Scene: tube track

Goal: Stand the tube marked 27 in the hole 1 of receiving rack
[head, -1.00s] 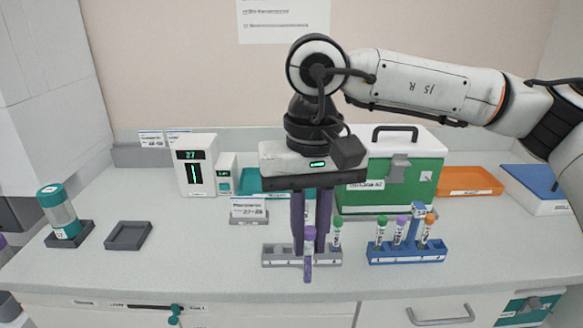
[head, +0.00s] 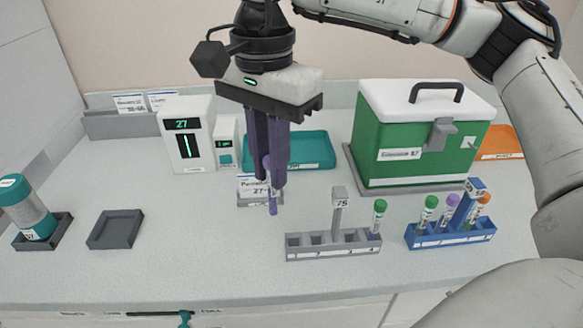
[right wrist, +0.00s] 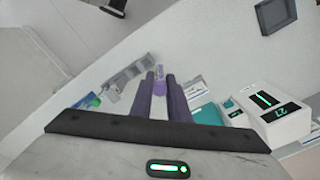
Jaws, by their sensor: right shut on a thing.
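My right gripper (head: 270,184) is shut on a slim purple tube (head: 273,206), held above the table behind and left of the grey rack. The tube also shows between the fingertips in the right wrist view (right wrist: 159,87); its number cannot be read. The grey rack (head: 333,251) has a post tagged 75, empty holes toward the left and a green-capped tube (head: 377,217) at its right end. The blue rack (head: 451,238) holds green-, purple- and orange-capped tubes and a tagged post. I cannot tell which rack is the receiving one. My left gripper is not in view.
A white device (head: 187,135) displaying 27 stands at the back left. A small sign (head: 255,198) is close behind the tube. A teal tray (head: 310,150) and green cooler box (head: 400,150) stand behind. A grey square tray (head: 115,230) is at left. The front centre-left table is clear.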

